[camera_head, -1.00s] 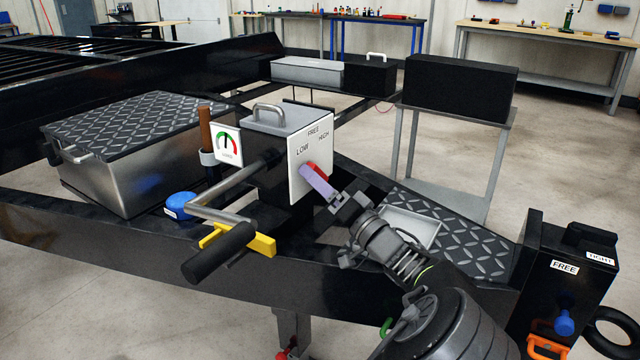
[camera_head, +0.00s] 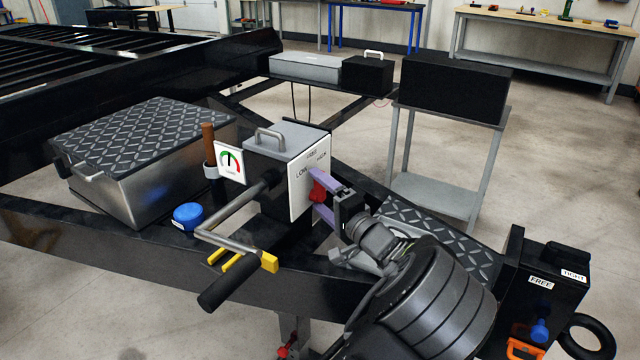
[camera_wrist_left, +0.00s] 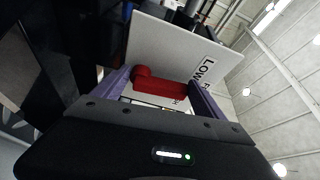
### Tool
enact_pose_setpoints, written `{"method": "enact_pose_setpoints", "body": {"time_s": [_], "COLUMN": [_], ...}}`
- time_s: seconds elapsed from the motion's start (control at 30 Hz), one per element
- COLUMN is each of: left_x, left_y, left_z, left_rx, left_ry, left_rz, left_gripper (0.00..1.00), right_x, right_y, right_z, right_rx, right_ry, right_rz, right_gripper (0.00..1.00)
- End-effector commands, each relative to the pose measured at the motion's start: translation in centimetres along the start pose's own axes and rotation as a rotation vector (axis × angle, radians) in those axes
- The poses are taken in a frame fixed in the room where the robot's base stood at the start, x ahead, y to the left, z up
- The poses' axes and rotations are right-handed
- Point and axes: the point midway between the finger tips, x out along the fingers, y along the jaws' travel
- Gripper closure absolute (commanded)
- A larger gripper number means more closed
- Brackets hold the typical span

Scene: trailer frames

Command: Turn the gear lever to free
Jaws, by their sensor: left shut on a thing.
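The red gear lever (camera_head: 317,186) sticks out from a white panel (camera_head: 301,196) marked LOW, FREE and HIGH on a grey-topped black box. My left gripper (camera_head: 321,193) is at the lever, with one purple finger above it and one below. It is shut on the lever. In the left wrist view, the red lever (camera_wrist_left: 160,88) lies across between the two purple fingers, in front of the white panel (camera_wrist_left: 172,50). Part of the panel's lettering is hidden there. I cannot tell exactly which mark the lever points to. My right gripper is not in view.
A black box labelled FREE and TIGHT (camera_head: 559,288) is at the right. A black case (camera_head: 455,90) sits on a stand behind.

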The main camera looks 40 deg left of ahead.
Motion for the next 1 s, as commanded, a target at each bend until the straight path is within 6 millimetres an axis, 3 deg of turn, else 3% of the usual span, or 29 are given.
{"method": "enact_pose_setpoints", "body": {"time_s": [0.03, 0.7, 0.73, 0.9, 1.0], "left_x": [0.4, 0.4, 0.4, 0.3, 0.3], "left_y": [-1.5, -1.1, -1.1, -0.9, -0.8], "left_z": [-0.2, -0.7, -0.7, -0.6, -0.6], "left_rx": [0.017, 0.106, 0.106, 0.108, 0.109], "left_ry": [-0.003, 0.001, 0.001, 0.0, 0.0], "left_rz": [-0.009, 0.029, 0.029, 0.031, 0.034], "left_gripper": [0.91, 0.91, 0.17, 0.03, 0.03], "right_x": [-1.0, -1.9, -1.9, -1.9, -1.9], "right_y": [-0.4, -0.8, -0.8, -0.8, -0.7], "right_z": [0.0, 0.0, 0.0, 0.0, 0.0], "right_rx": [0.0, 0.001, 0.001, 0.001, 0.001], "right_ry": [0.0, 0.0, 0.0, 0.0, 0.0], "right_rz": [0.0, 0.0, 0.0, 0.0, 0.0], "right_gripper": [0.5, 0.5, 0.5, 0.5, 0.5]}}
